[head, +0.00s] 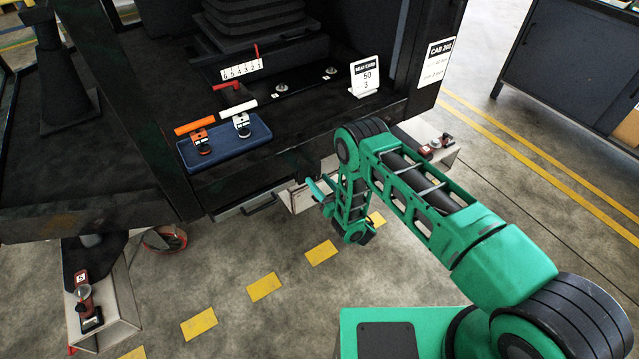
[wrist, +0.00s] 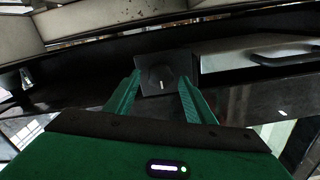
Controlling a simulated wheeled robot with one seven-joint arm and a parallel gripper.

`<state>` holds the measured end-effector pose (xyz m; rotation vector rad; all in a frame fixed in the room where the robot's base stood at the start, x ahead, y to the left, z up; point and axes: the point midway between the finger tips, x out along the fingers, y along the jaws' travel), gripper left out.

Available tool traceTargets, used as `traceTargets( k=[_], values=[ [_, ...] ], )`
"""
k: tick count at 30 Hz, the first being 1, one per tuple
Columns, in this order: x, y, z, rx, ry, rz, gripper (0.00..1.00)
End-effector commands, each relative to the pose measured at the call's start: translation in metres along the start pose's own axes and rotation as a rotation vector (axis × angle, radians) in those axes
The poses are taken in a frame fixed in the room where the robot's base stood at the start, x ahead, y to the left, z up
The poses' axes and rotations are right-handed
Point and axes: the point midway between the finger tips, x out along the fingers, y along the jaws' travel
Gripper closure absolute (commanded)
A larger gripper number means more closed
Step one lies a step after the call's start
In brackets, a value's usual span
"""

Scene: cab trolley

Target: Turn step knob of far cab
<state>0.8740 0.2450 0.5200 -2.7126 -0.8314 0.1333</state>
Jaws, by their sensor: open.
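The knob (wrist: 161,80) is dark with a short white mark and sits on a square dark plate (wrist: 180,64) in the wrist view. My gripper (wrist: 160,88) is open, with its two green fingers on either side of the knob's lower part; I cannot tell whether they touch it. In the head view my gripper (head: 322,188) is low at the cab's lower front edge, beside a pale step box (head: 298,200). The knob is not clearly visible there. The cab (head: 432,62) carries a "CAB 202" sign on its right post.
A blue tray (head: 252,139) with orange and white handles sits on the cab floor, near a white card (head: 365,76). Pale brackets with red fittings stand at lower left (head: 110,310) and right (head: 440,157). A light panel with a dark handle (wrist: 285,57) lies right of the knob.

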Motion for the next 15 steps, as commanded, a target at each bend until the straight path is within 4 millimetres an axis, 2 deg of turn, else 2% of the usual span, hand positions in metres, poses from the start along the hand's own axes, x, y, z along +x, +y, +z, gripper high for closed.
traceTargets(
  k=[8,9,14,15],
  values=[
    [0.0022,0.0,0.0,0.0,0.0,0.0,0.51],
    [0.0022,0.0,0.0,0.0,0.0,0.0,0.53],
    [0.0021,0.0,0.0,0.0,0.0,0.0,0.91],
    [0.002,0.0001,0.0001,0.0,0.0,0.0,0.92]
  ],
)
